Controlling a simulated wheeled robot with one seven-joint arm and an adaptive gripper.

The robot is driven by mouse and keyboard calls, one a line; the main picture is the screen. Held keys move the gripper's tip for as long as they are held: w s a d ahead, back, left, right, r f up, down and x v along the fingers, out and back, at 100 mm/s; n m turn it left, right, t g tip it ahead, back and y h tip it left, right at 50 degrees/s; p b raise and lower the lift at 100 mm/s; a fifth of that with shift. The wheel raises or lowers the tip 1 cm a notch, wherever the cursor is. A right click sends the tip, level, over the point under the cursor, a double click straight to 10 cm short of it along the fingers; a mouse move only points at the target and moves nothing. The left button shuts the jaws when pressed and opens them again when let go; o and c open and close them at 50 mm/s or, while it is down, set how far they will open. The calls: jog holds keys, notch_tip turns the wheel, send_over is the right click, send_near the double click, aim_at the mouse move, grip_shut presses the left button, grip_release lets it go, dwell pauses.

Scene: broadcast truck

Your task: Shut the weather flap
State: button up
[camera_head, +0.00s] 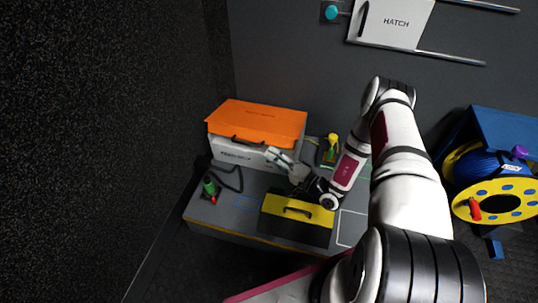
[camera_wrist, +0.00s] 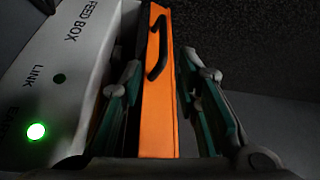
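The weather flap appears to be the orange panel (camera_head: 258,118) with a dark handle, on top of the white feed box (camera_head: 237,153). The flap is raised, and the box's lettered white face shows below it. In the wrist view the orange flap (camera_wrist: 158,100) and its black handle lie in line between the two fingers of my gripper (camera_wrist: 160,95). The fingers are spread, with the flap further off or between them; I cannot tell if they touch it. In the head view my gripper (camera_head: 275,156) is at the front right of the box, just below the flap's front edge.
A yellow-topped case (camera_head: 298,208) stands on the bench under my arm. A green item with a cable (camera_head: 209,187) lies left. A yellow-green object (camera_head: 330,148) stands right of the box. A yellow cable reel (camera_head: 490,185) is far right. A green lamp (camera_wrist: 36,131) glows on the box.

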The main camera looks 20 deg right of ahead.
jog(key=shift+f+v, duration=0.15)
jog(key=shift+v, duration=0.8)
jog(key=shift+f+v, duration=0.2)
jog(key=shift+v, duration=0.7)
jog(key=shift+f+v, duration=0.15)
jog(key=shift+v, duration=0.8)
jog(key=shift+w+d, duration=0.15)
